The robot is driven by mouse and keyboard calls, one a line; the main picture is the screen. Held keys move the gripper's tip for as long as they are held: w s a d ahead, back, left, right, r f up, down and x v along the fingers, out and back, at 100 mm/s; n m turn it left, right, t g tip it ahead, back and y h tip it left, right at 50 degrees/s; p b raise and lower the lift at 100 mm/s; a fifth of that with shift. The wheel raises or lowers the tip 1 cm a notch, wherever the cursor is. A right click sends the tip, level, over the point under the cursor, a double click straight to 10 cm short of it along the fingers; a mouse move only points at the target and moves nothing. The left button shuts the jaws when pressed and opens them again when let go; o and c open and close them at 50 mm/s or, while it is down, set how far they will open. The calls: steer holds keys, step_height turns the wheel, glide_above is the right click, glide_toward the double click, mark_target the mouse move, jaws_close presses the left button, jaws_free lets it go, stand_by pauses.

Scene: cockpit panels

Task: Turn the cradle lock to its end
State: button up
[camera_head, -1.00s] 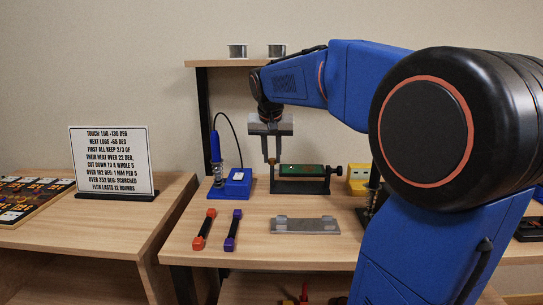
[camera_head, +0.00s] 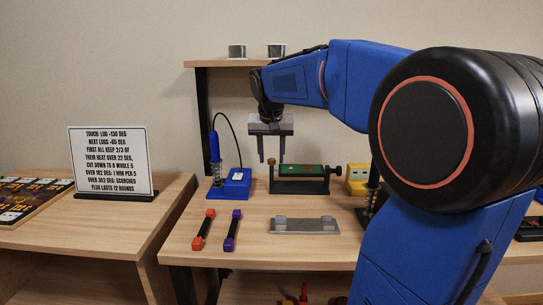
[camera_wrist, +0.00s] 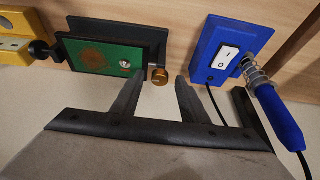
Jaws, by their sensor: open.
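The cradle (camera_head: 300,188) is a black holder with a green board (camera_head: 302,170) on the workbench. A black knob (camera_head: 337,170) is at the right end. I cannot tell for sure which knob is the lock. My gripper (camera_head: 271,160) points down over the cradle's left end, fingers spread and empty.
A blue soldering station (camera_head: 237,184) with its iron stands close left of the cradle. A yellow block (camera_head: 358,178) is at the right. A grey plate (camera_head: 305,226) and two handled tools (camera_head: 204,230) lie in front. A sign (camera_head: 112,160) stands on the left table.

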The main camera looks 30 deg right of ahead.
steer(key=v, duration=1.7)
steer(key=shift+r, duration=0.25)
steer(key=w+a+f+m+g+h, duration=0.1)
steer(key=w+f+m+g+h, duration=0.15)
steer(key=w+f+m, duration=0.55)
steer(key=d+f, duration=0.1)
steer(key=f, duration=0.1)
steer(key=s+d+f+m, duration=0.1)
steer(key=d+f, duration=0.1)
steer(key=f, duration=0.1)
steer(key=d+f+m+g, duration=0.1)
steer(key=f, duration=0.2)
steer(key=shift+s+d+f+y, duration=0.1)
steer(key=shift+s+d+y, duration=0.15)
steer(key=shift+c, duration=0.2)
jaws_close()
